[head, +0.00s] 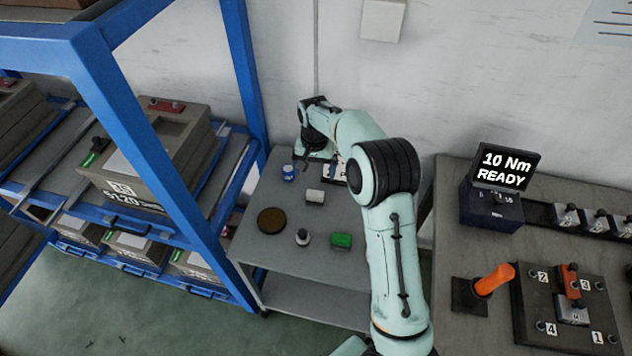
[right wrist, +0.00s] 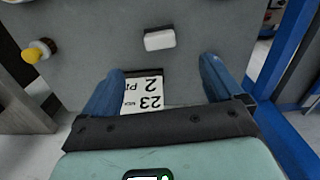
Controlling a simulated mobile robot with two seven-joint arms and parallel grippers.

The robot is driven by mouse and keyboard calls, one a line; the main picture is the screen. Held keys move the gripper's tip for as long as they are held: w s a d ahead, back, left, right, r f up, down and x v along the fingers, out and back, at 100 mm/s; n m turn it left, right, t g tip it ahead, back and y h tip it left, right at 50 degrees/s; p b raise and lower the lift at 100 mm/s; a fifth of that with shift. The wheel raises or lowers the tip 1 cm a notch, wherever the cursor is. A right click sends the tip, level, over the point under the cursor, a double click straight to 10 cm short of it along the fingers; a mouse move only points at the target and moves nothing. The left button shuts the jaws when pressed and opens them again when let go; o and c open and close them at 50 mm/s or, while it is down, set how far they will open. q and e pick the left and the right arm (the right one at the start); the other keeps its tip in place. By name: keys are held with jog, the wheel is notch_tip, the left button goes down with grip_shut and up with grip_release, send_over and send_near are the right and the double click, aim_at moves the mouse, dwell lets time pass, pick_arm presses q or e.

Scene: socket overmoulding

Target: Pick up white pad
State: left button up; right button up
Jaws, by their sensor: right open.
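The white pad (head: 315,197) is a small pale block lying flat on the grey cart top. In the right wrist view the white pad (right wrist: 160,40) lies beyond the fingertips, apart from them and roughly centred between them. My right gripper (head: 316,153) is over the back part of the cart, behind the pad in the head view. In the right wrist view the right gripper (right wrist: 163,68) has its two blue fingers spread wide with nothing held. My left gripper is not in view.
A printed card (right wrist: 142,93) lies under the right gripper. Around the pad are a blue-and-white can (head: 288,172), a brown disc (head: 271,221), a small bottle (head: 302,238) and a green block (head: 341,240). A blue rack (head: 165,150) stands left; a workbench (head: 455,215) stands right.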

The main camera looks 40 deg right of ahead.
send_over(315, 192)
jog(key=f, duration=0.6)
jog(key=shift+s+f, duration=0.2)
jog(key=shift+f, duration=0.2)
jog(key=shift+w+f, duration=0.15)
jog(key=shift+f, duration=2.95)
jog(key=shift+c, duration=0.3)
jog(key=shift+r, duration=0.1)
jog(key=c, duration=1.1)
